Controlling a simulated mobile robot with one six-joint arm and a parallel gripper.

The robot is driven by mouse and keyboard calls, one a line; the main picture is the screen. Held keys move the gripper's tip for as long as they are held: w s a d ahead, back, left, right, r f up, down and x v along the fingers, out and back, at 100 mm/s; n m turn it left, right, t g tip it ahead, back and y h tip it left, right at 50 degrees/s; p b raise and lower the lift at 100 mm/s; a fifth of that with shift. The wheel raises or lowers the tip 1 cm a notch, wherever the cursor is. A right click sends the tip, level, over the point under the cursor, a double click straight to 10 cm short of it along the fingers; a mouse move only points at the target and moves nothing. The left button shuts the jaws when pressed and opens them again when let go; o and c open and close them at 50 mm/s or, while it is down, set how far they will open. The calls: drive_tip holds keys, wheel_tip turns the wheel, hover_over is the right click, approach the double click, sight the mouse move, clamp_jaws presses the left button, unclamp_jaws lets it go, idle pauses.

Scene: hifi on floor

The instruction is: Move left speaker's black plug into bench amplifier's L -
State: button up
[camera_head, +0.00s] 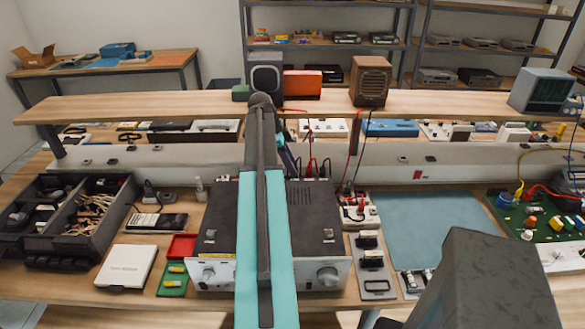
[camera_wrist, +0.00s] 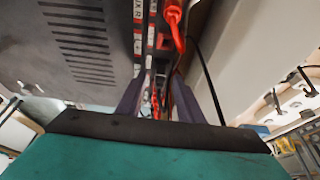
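The bench amplifier (camera_head: 315,225) is a dark box with a silver front, in the middle of the bench. In the wrist view its vented casing (camera_wrist: 75,40) fills the left, with a column of labelled terminals (camera_wrist: 138,40) beside it. A red plug (camera_wrist: 174,18) with a red lead sits at the top of this column. My gripper (camera_wrist: 161,76) has its two fingers apart at the terminals. Dark and red parts show between them, but whether a black plug is gripped is unclear. A grey speaker (camera_head: 265,78) and a brown speaker (camera_head: 370,80) stand on the raised shelf.
Red and black leads (camera_head: 312,165) hang behind the amplifier. A black lead (camera_wrist: 206,75) runs close beside my right finger. A small terminal box (camera_head: 358,213) and a blue mat (camera_head: 430,230) lie right of the amplifier. A divided bin (camera_head: 65,220) stands left.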

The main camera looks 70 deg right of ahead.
drive_tip(key=b+v, duration=0.3)
drive_tip(key=v, duration=0.9)
drive_tip(key=shift+r, duration=0.35)
drive_tip(key=shift+r, duration=0.15)
drive_tip(key=shift+r+p, duration=1.35)
drive_tip(key=shift+r, duration=1)
drive_tip(key=shift+w, duration=0.1)
